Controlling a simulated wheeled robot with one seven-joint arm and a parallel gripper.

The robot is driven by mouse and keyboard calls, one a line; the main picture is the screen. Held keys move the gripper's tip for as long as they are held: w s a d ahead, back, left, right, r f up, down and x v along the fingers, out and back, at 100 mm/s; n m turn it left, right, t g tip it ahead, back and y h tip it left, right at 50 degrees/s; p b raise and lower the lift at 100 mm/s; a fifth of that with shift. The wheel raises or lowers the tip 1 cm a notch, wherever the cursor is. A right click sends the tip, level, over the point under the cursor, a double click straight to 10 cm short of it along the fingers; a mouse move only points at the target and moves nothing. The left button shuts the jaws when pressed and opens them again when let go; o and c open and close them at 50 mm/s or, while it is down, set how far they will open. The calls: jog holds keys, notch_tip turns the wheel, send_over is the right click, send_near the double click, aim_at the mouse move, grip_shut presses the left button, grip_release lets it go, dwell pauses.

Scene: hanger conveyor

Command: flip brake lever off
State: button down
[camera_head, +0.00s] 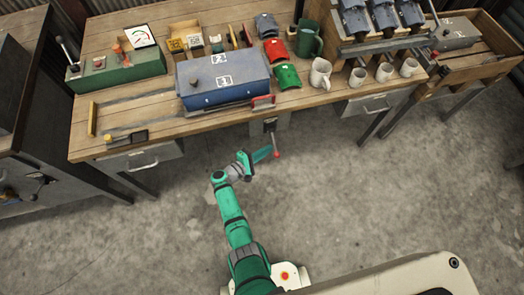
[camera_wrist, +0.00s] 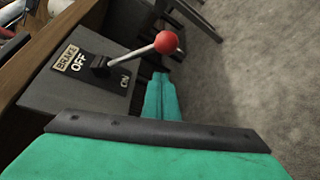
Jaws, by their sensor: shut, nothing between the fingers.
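The brake lever is a metal rod with a red ball knob (camera_wrist: 166,42). It rises from a dark panel (camera_wrist: 60,95) marked BRAKE, OFF and ON. The rod leans away from the OFF label toward the ON end.
The wooden workbench (camera_head: 130,85) stands behind the lever, holding a blue box (camera_head: 222,80), a green control box (camera_head: 118,72) and several mugs. A drawer (camera_head: 143,160) hangs under the bench at left. The concrete floor (camera_head: 400,190) is clear at right.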

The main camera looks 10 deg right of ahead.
jog(key=shift+s+d+r, duration=0.15)
jog(key=shift+s+r, duration=0.2)
jog(key=shift+s, duration=0.35)
jog(key=shift+s+d+r, duration=0.15)
jog(key=shift+s+r, duration=0.2)
jog(key=shift+s, duration=0.3)
jog(key=shift+a, duration=0.1)
